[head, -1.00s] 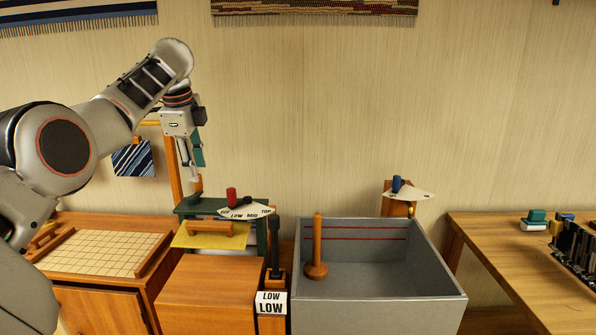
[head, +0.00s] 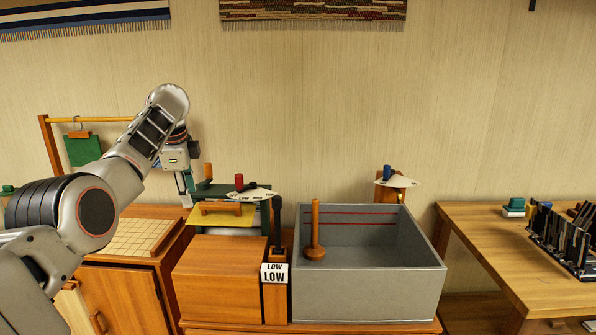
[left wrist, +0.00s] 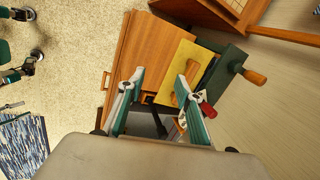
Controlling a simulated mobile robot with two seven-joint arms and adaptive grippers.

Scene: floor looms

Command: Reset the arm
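My left arm comes in from the left in the head view. Its gripper (head: 187,187) points down in the air at the left end of the green loom device with the red knob (head: 239,182). In the left wrist view the left gripper (left wrist: 160,95) has its two teal-lined fingers spread apart, with nothing between them. Below it in that view are the wooden box (left wrist: 150,55), the yellow board (left wrist: 202,57) and the green frame (left wrist: 226,72). My right gripper is in neither view.
A grey open bin (head: 368,288) holds an upright wooden peg (head: 315,235). A black lever (head: 277,225) stands behind a "LOW" sign (head: 274,273). A wooden table (head: 500,250) with dark racks is at the right. A gridded board (head: 135,238) lies at the left.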

